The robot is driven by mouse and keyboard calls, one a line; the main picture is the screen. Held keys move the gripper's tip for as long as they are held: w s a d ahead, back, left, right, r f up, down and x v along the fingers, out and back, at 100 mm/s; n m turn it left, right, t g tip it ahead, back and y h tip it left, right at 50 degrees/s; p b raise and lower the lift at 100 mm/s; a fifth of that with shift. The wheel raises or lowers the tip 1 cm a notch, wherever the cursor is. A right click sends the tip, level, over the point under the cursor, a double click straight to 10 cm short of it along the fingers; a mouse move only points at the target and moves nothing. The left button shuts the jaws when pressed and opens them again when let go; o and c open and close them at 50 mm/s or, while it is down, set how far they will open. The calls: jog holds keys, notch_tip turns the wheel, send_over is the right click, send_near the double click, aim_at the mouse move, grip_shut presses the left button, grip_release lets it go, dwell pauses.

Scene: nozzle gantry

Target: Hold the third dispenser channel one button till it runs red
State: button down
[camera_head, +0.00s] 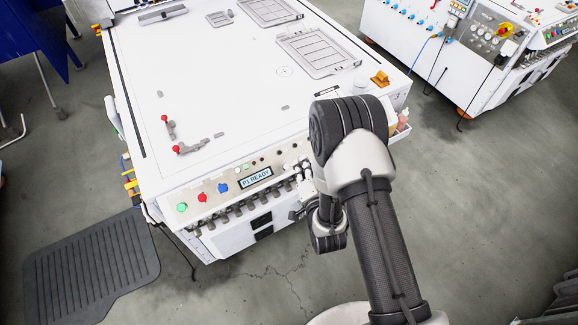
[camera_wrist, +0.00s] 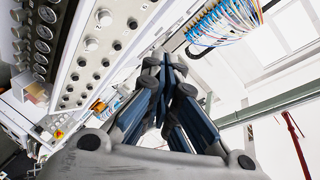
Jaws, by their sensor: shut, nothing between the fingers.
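My gripper (camera_wrist: 166,64) is shut and empty in the wrist view, with its dark blue fingers together. Its tips are beside a white panel (camera_wrist: 112,48) with rows of small round buttons or indicators, some pale and some dark. I cannot tell whether the tips touch it. The panel's numbers are too small to read surely, so I cannot single out the third dispenser's channel one button. No red light stands out on it. In the head view my arm covers the right part of the front control panel (camera_head: 215,193), and the gripper is mostly hidden behind it.
A display (camera_head: 255,179) seems to read "P1 READY". Green (camera_head: 182,208), red (camera_head: 202,197) and blue (camera_head: 222,187) buttons are left of it. Cables (camera_wrist: 222,22) hang above. A black mat (camera_head: 90,265) lies on the floor.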

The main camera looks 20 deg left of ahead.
aim_at(286, 167)
jog(key=shift+f, duration=0.1)
jog(key=w+a+f+b, duration=0.3)
jog(key=a+f+b, duration=0.1)
jog(key=f+b, duration=0.2)
jog(key=shift+w+f, duration=0.15)
jog(key=shift+f, duration=0.35)
jog(key=shift+f, duration=0.1)
dwell(1.2)
jog(key=shift+w+a+f+b, duration=0.15)
jog(key=shift+f+b, duration=0.1)
jog(key=shift+b, duration=0.4)
jog(key=shift+w+a+f+b, duration=0.15)
jog(key=shift+a+f+b, duration=0.05)
jog(key=shift+f+b, duration=0.25)
dwell(4.4)
